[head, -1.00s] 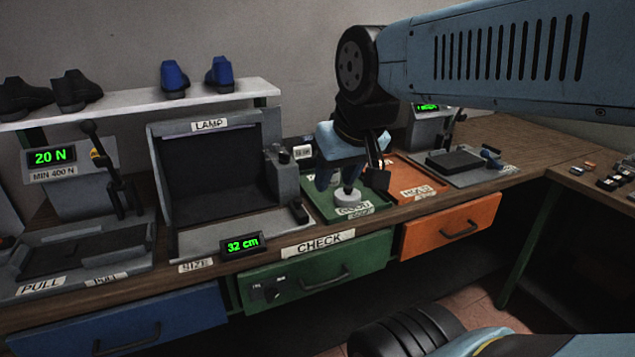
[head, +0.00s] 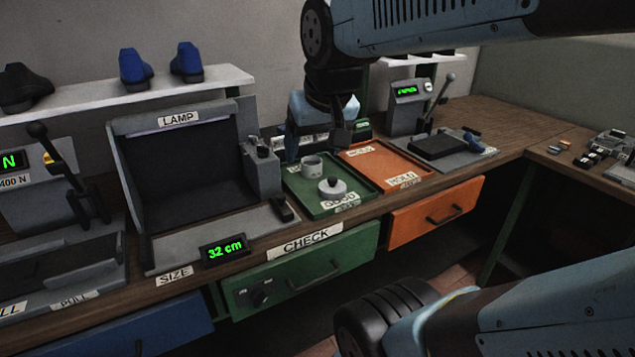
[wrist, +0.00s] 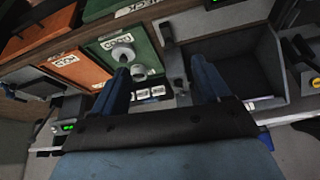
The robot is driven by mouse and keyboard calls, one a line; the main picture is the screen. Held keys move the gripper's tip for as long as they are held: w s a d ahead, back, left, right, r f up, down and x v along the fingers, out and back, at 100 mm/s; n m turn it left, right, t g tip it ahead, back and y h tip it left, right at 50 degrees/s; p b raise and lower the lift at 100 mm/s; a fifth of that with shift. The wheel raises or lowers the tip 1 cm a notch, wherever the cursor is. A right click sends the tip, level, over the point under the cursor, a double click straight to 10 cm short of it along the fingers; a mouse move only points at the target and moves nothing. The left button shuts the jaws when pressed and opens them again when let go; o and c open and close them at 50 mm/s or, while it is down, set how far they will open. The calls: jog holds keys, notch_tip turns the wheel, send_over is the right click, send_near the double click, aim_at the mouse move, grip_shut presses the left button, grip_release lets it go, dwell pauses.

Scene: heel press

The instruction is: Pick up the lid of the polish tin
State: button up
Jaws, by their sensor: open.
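A pale round piece with a dark knob, which looks like the lid (head: 333,190), sits at the front of the green tray (head: 300,197). I cannot tell whether a tin is under it. A grey cup-like tin (head: 312,168) stands just behind it. In the wrist view the lid (wrist: 122,54) and the grey tin (wrist: 138,73) show near the left finger. My gripper (head: 318,137) is open and empty, above and behind both, touching neither. It also shows in the wrist view (wrist: 163,80), its two blue fingers wide apart.
An empty orange tray (head: 372,160) lies right of the green one. The lamp box (head: 185,180) stands left, with a lever device (head: 410,100) to the back right. Shoes (head: 136,70) stand on the shelf. Drawers (head: 300,268) front the bench.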

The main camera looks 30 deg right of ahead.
jog(key=o, duration=0.4)
jog(key=w+d+m, duration=0.1)
jog(key=w+d, duration=0.1)
jog(key=w, duration=0.1)
jog(key=w+d+f+m+g, duration=0.1)
jog(key=w, duration=0.3)
jog(key=w+d+f+m+g, duration=0.1)
jog(key=w+d, duration=0.1)
jog(key=w, duration=0.1)
jog(key=shift+w+d+f+h, duration=0.15)
jog(key=shift+d+h, duration=0.15)
jog(key=m+g, duration=0.2)
jog(key=m, duration=0.2)
send_over(332, 178)
jog(key=s+a, duration=0.2)
notch_tip(332, 178, down, 9)
jog(key=f, duration=0.4)
jog(key=w+d+f, duration=0.1)
jog(key=f, duration=0.3)
jog(key=w+d+f, duration=0.1)
jog(key=f, duration=0.4)
